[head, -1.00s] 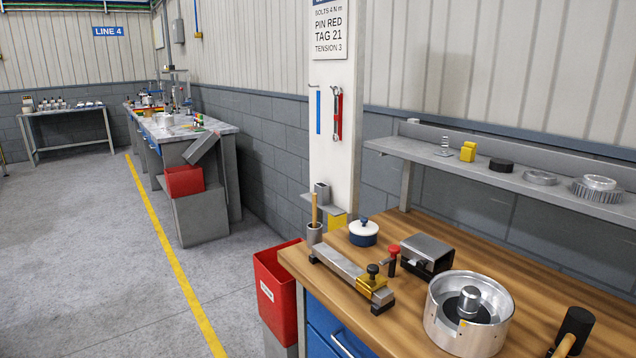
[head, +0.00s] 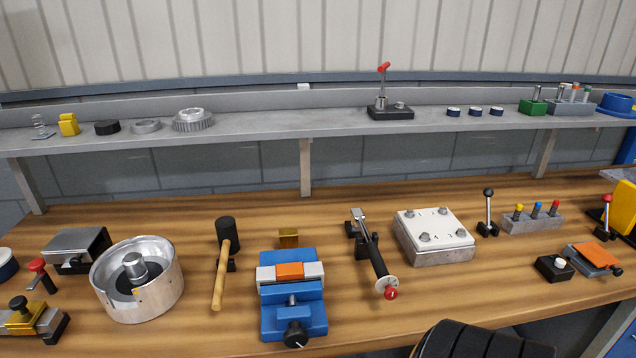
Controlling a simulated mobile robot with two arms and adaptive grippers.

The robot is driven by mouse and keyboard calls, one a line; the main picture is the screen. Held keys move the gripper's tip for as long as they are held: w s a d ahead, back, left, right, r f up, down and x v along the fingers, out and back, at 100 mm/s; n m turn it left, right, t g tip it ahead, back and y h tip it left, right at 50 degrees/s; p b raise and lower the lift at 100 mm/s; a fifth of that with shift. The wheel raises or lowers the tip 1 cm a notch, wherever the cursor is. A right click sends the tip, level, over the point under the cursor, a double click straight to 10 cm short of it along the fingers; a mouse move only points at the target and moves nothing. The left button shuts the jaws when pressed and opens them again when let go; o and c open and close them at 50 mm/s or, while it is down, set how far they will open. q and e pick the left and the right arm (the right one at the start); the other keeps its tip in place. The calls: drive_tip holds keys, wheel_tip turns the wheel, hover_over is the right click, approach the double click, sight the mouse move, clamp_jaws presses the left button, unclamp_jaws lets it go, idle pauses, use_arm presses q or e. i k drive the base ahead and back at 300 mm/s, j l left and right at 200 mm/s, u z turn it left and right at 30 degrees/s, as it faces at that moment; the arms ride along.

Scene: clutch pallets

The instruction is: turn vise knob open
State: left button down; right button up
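A blue vise (head: 291,320) stands on the wooden bench near its front edge, a little left of the middle in the head view. An orange block (head: 289,271) sits between its pale jaws. The black vise knob (head: 295,334) is at the vise's front end, facing me, with a small white mark on it. Neither gripper is seen in the head view. A black ribbed rounded shape at the bottom edge, right of the vise, may be part of my arm.
A mallet (head: 226,258) and a metal drum (head: 137,281) lie left of the vise. Right of it are a lever tool with a red tip (head: 377,264) and a bolted plate block (head: 434,235). A shelf (head: 250,124) with parts runs behind. Bare bench (head: 470,292) lies at the front right.

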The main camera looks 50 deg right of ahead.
sight(296, 337)
drive_tip(key=z, duration=1.45)
